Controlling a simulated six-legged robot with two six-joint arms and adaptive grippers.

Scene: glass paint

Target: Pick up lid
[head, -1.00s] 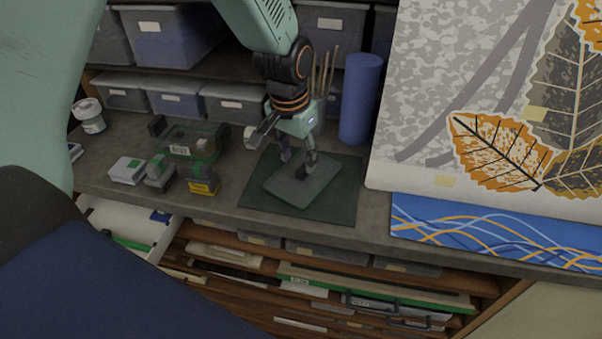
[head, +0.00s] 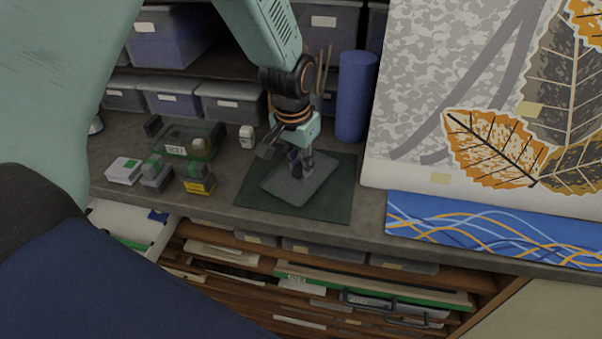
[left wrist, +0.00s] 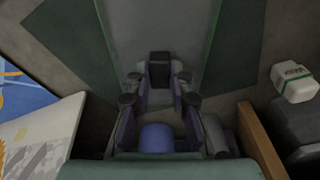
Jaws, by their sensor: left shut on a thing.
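The lid (head: 277,188) is a flat grey-green translucent plate. It lies over a dark green mat (head: 330,208) on the bench in the head view. In the left wrist view the lid (left wrist: 188,32) fills the upper middle, with a dark block-like handle (left wrist: 159,62) on it. My left gripper (head: 301,171) points down at the lid's middle, its fingers close together on the handle. In the left wrist view the left gripper's (left wrist: 160,90) fingers are on both sides of the handle. I cannot tell any gap under the lid. My right gripper is not in view.
Left of the mat stand a clear green-edged tray (head: 180,152), small boxes (head: 123,170) and a yellow-labelled block (head: 198,180). A blue cylinder (head: 355,97) stands behind. A leaf-patterned panel (head: 430,110) is at right, open drawers (head: 380,298) below.

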